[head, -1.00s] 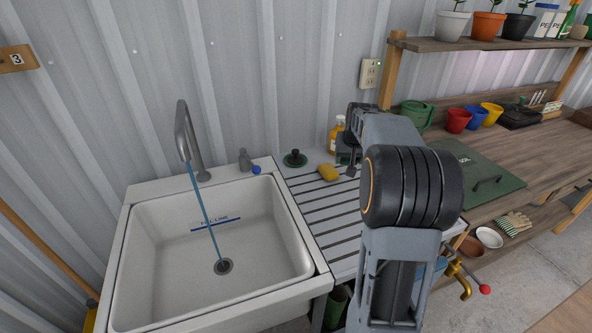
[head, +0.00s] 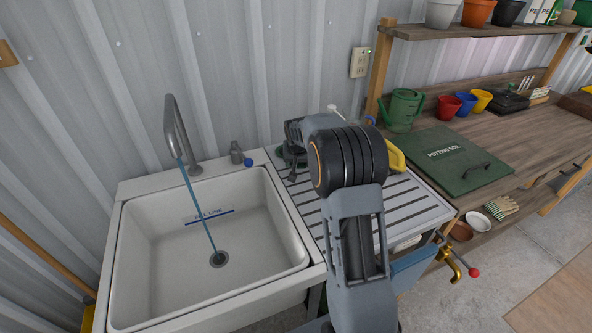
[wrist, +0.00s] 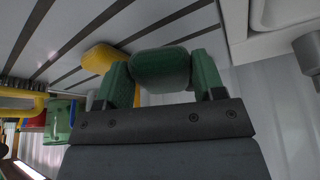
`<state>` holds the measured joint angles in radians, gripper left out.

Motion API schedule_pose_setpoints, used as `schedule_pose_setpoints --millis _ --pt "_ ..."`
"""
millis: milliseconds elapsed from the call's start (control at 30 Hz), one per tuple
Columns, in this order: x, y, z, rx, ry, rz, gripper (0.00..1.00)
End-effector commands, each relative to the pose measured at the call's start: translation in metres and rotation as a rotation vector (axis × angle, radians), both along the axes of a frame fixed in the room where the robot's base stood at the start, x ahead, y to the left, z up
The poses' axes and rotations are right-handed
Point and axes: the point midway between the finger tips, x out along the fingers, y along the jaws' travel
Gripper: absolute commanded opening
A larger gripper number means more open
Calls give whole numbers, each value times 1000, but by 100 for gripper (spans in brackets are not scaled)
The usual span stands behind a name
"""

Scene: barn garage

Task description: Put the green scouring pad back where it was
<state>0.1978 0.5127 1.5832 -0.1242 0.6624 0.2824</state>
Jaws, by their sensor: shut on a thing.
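The green scouring pad (wrist: 160,68) is held between the two green fingers of my gripper (wrist: 163,74) in the wrist view. My gripper is shut on it, near the drainboard. In the head view my gripper (head: 293,150) is over the back left corner of the ribbed drainboard (head: 410,205), beside the sink. Green shows at its left edge there; I cannot tell whether that is the pad or the dark-knobbed green disc behind it. A yellow sponge (wrist: 97,57) lies on the drainboard in the wrist view; my arm hides it in the head view.
The white sink (head: 205,245) is on the left, with water running from the faucet (head: 178,135). A soap bottle's white top (head: 333,108) shows behind my arm. A yellow object (head: 394,155) is partly hidden at right. The watering can (head: 404,108) stands beyond it.

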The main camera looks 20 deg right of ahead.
Motion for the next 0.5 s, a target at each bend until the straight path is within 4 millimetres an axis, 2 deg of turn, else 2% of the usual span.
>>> schedule_pose_setpoints --millis 167,333,500 --pt "5 7 -11 1 2 3 37" --pt "4 7 -35 1 3 0 37" --pt "5 7 -40 1 0 0 37"
